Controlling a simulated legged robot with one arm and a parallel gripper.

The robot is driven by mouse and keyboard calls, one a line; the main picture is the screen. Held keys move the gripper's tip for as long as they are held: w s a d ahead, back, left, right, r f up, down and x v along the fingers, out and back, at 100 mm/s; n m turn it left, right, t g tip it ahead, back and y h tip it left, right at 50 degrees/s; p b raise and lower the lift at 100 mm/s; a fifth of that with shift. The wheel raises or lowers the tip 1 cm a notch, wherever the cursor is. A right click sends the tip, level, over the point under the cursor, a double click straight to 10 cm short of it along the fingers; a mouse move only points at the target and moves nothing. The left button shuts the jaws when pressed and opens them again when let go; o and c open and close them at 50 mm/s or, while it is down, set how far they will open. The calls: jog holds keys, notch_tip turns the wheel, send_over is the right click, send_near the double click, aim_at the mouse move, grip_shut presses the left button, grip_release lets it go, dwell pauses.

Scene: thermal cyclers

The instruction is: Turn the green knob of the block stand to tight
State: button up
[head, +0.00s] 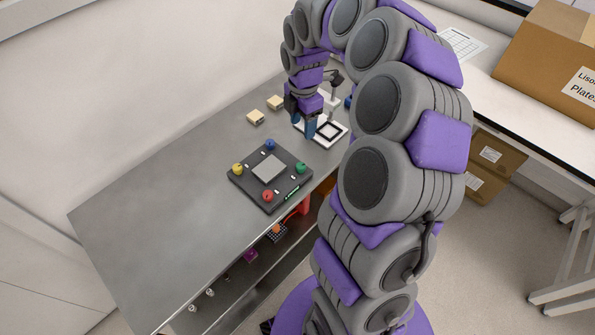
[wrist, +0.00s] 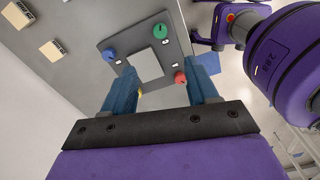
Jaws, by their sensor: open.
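The block stand (head: 243,184) is a dark square plate on the metal bench, with a pale square block in its middle. Its green knob (head: 299,168) is at the right corner, with blue, yellow and red knobs at the others. In the wrist view the green knob (wrist: 160,31) is at the top, beyond my fingertips, with a dark mark on its top; I cannot read its setting. My gripper (head: 309,127) is above the bench, behind the stand and apart from the green knob. In the wrist view its blue fingers (wrist: 167,72) are spread and empty.
A white square frame device (head: 338,138) stands behind the stand, near my gripper. Two beige blocks (head: 255,117) (head: 275,102) lie farther back. The bench's left part (head: 140,210) is clear. A lower shelf holds small items. A cardboard box (head: 540,50) sits on the right-hand table.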

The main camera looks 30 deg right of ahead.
notch_tip(320, 180, down, 2)
jog(key=a, duration=0.2)
jog(key=b, duration=0.2)
send_over(303, 164)
notch_tip(303, 164, down, 8)
jog(key=shift+d+f, duration=0.15)
jog(key=shift+f, duration=0.05)
jog(key=f, duration=0.2)
jog(key=a+f+b, duration=0.1)
jog(key=a+f, duration=0.1)
jog(key=f, duration=0.1)
jog(key=shift+f+b, duration=0.3)
jog(key=shift+b, duration=0.05)
jog(key=shift+f, duration=0.4)
jog(key=shift+d+f, duration=0.25)
jog(key=shift+d, duration=0.05)
jog(key=shift+d+f, duration=0.25)
jog(key=shift+d, duration=0.3)
jog(key=shift+a, duration=0.35)
jog(key=shift+c, duration=0.4)
jog(key=shift+a, duration=0.35)
jog(key=c, duration=0.3)
jog(key=shift+d+r, duration=0.1)
jog(key=shift+d, duration=0.2)
jog(key=c, duration=0.7)
